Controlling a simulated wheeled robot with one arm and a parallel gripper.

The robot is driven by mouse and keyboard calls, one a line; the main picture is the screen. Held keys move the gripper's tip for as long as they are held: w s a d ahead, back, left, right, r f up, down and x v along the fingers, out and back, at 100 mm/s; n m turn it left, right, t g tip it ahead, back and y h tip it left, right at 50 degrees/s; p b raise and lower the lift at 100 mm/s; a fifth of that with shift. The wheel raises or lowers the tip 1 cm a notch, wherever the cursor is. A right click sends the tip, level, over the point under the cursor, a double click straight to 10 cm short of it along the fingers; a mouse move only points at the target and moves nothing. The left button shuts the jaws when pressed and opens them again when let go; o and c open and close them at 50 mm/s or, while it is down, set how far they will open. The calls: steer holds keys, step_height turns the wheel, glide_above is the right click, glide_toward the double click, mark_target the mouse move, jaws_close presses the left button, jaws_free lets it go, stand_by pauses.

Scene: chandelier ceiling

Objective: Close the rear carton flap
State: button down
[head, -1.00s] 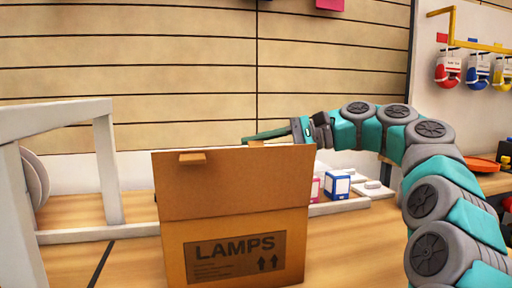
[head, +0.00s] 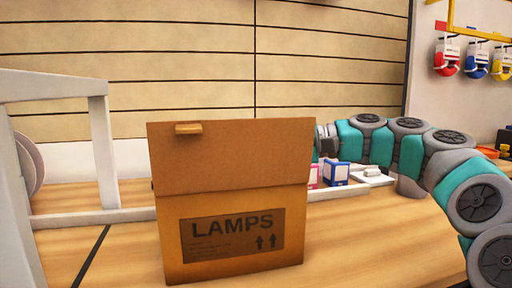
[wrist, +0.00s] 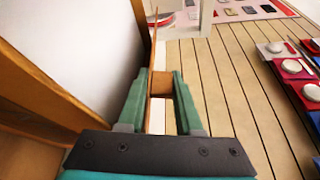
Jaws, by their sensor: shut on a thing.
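The brown carton (head: 230,265), marked LAMPS, stands on the wooden bench in the head view. Its front flap (head: 240,155) stands upright, with a small tab (head: 188,129) near its top left. This flap hides the carton's opening, the rear flap and my gripper in the head view. In the wrist view my gripper (wrist: 161,82) has its two green fingers either side of a small brown block (wrist: 160,84) on a thin brown panel (wrist: 152,55), seen edge-on. It is shut on this block, which looks like the rear flap's tab. Brown carton edges (wrist: 70,82) lie left.
A white frame (head: 103,150) stands left of the carton. Small pink and blue boxes (head: 337,174) and a white item (head: 373,174) sit behind its right side. Bench space right of the carton is clear.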

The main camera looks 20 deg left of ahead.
steer(key=shift+s+f, duration=0.15)
steer(key=shift+f, duration=0.4)
steer(key=c, duration=0.6)
jaws_free()
steer(key=shift+c, duration=0.2)
